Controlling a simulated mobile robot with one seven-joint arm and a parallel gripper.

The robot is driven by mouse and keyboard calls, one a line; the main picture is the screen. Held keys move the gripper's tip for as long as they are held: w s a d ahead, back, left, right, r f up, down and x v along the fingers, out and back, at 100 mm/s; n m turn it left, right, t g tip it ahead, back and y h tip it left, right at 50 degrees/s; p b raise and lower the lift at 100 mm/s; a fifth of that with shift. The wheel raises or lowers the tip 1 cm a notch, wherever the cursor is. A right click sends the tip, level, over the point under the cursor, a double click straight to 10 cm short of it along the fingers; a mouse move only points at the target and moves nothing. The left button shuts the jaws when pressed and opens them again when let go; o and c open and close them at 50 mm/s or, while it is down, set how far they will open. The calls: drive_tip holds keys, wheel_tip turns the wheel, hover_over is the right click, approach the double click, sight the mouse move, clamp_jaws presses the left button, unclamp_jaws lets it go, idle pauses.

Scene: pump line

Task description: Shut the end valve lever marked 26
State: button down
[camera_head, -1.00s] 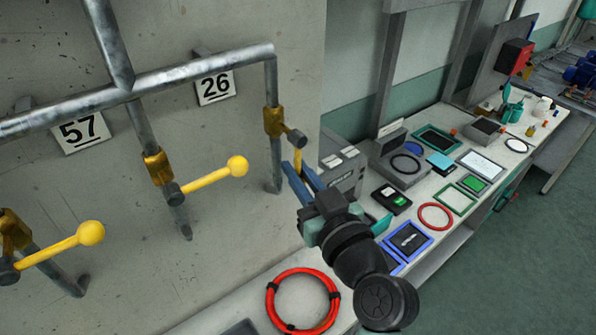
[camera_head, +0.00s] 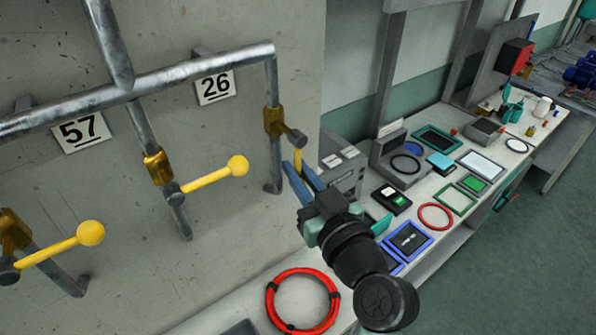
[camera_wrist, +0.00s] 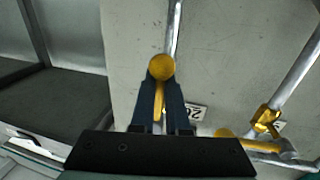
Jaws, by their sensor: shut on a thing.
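The tag marked 26 (camera_head: 215,87) hangs on the wall beside the rightmost down pipe. The end valve (camera_head: 274,121) on that pipe has a brass body and a yellow lever (camera_head: 297,163), which points down along the pipe. My gripper (camera_head: 298,175) is shut on this lever, with its blue fingers on either side. In the wrist view, the lever's round yellow knob (camera_wrist: 161,67) shows at the fingertips of my gripper (camera_wrist: 160,88), and the yellow rod runs between the fingers. The tag (camera_wrist: 195,112) is partly hidden there behind a finger.
Two other valves have yellow levers sticking out from the wall, one near tag 57 (camera_head: 80,131) with its lever (camera_head: 215,180), one at far left (camera_head: 62,250). A bench (camera_head: 455,225) with several trays and a red hose coil (camera_head: 303,300) lies below and right.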

drive_tip(key=shift+d+f+b, duration=0.1)
drive_tip(key=shift+f+b, duration=0.45)
drive_tip(key=shift+f, duration=0.15)
drive_tip(key=b, duration=0.2)
drive_tip(key=n+b, duration=0.1)
drive_tip(key=shift+w+d+f+b, duration=0.2)
drive_tip(key=shift+d+b, duration=0.1)
drive_tip(key=shift+b, duration=0.1)
drive_tip(key=w+d+r+n+y+b, duration=0.1)
drive_tip(key=r+n+b, duration=0.3)
drive_tip(key=n+b, duration=0.5)
drive_tip(key=w+d+r+n+y+b, duration=0.2)
drive_tip(key=n+b, duration=0.8)
drive_tip(key=b, duration=0.7)
drive_tip(key=shift+w+d+r+y, duration=0.2)
drive_tip(key=shift+d+r+y, duration=0.4)
drive_tip(key=shift+d+r, duration=0.55)
drive_tip(key=shift+a+r, duration=0.15)
drive_tip(key=shift+r, duration=0.05)
